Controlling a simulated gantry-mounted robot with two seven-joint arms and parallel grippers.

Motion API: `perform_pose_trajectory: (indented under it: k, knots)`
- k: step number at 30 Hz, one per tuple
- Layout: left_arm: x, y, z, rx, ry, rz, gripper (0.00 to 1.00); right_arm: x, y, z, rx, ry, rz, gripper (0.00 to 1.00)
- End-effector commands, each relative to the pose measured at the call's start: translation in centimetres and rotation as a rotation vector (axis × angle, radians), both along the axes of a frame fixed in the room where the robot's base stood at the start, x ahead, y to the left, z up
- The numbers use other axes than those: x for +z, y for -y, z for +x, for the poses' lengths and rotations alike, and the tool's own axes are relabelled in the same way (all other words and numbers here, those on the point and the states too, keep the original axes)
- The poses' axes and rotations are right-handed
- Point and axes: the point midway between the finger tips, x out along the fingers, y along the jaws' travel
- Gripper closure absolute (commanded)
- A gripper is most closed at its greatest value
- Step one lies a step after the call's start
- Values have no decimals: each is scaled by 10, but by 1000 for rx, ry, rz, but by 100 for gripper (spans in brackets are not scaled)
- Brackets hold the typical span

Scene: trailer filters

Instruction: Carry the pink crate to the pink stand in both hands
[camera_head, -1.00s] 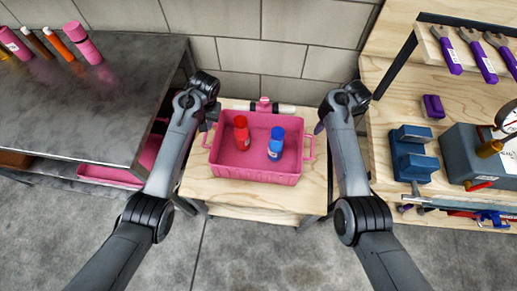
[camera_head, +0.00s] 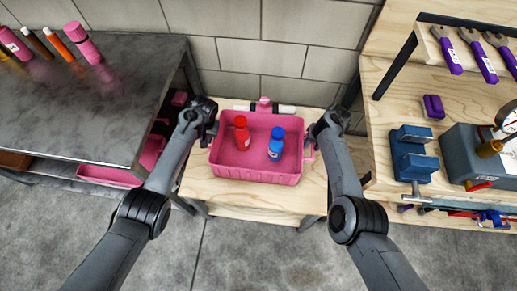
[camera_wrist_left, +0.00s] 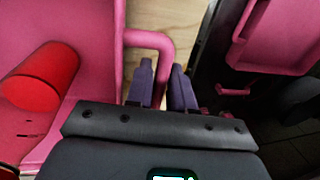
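My left gripper (camera_head: 208,128) is at the crate's left handle. In the left wrist view its two purple fingers (camera_wrist_left: 163,80) sit close on either side of the pink handle (camera_wrist_left: 150,40), shut on it. My right gripper (camera_head: 314,133) is at the right handle (camera_head: 309,150); its fingers are too small and covered to tell their state. I cannot identify a pink stand with certainty.
The wooden table (camera_head: 240,205) is bare in front of the crate. A dark metal table (camera_head: 90,95) stands left, with pink trays (camera_head: 108,176) below. A wooden workbench (camera_head: 385,95) with a blue vise (camera_head: 412,155) stands right. A block wall (camera_head: 250,50) closes the back.

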Motion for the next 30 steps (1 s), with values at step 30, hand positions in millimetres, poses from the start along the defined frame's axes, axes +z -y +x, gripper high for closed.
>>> perform_pose_trajectory:
  k: [30]
  knots:
    - [2,0,1,-1,3,0,100,2,0,1,0,3,0,100]
